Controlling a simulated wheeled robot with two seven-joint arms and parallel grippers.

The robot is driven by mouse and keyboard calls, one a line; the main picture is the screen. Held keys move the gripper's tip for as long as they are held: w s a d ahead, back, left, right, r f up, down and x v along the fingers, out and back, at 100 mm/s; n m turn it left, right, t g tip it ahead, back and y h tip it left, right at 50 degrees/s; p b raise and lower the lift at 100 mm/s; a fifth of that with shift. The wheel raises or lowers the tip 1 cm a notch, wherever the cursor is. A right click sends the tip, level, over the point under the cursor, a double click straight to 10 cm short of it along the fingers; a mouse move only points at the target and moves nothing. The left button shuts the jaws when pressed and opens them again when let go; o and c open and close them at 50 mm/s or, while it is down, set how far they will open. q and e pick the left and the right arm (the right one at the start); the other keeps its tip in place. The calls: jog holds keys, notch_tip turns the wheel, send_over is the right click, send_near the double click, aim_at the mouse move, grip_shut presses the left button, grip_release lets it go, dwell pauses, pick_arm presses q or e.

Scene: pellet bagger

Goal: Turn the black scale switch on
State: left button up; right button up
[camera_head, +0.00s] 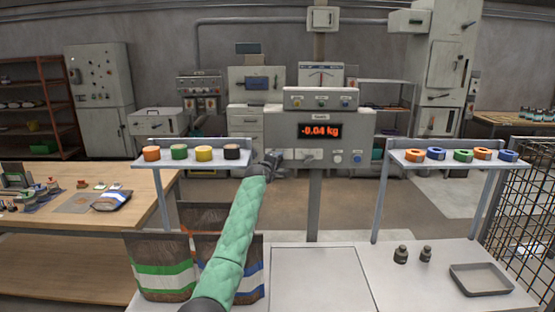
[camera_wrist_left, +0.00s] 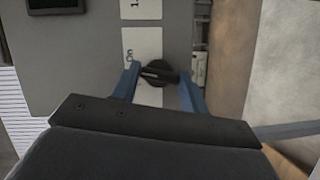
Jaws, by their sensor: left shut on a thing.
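The black scale switch (camera_wrist_left: 158,73) is a dark rotary knob on a pale label plate of the grey scale panel (camera_wrist_left: 92,48). A label reading "On" shows beside it in the left wrist view. My left gripper (camera_wrist_left: 157,84) has its two blue fingers on either side of the knob and is shut on it. In the head view my left gripper (camera_head: 272,160) is at the lower left of the scale panel and hides the switch. The red display (camera_head: 320,131) is lit and reads -0.04 kg. My right gripper is not in view.
A shelf with several tape rolls (camera_head: 204,153) stands left of the panel, and another (camera_head: 462,155) stands right. Striped bags (camera_head: 162,270) stand at the front left. Two dark weights (camera_head: 401,254) and a grey tray (camera_head: 481,280) are on the right of the bench.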

pick_arm(q)
jog(key=shift+d+m+g+y+p, duration=0.1)
jog(key=shift+m+g+y+p, duration=0.5)
jog(key=shift+m, duration=0.8)
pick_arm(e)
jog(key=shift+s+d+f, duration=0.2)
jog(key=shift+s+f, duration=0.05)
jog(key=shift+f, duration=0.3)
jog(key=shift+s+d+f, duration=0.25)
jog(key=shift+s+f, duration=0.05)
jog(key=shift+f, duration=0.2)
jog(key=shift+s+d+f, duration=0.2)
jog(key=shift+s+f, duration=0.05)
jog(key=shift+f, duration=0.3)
pick_arm(q)
jog(key=shift+f, duration=0.1)
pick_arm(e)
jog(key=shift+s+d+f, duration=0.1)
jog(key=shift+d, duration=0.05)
pick_arm(q)
jog(key=o, duration=1)
jog(key=shift+s, duration=0.1)
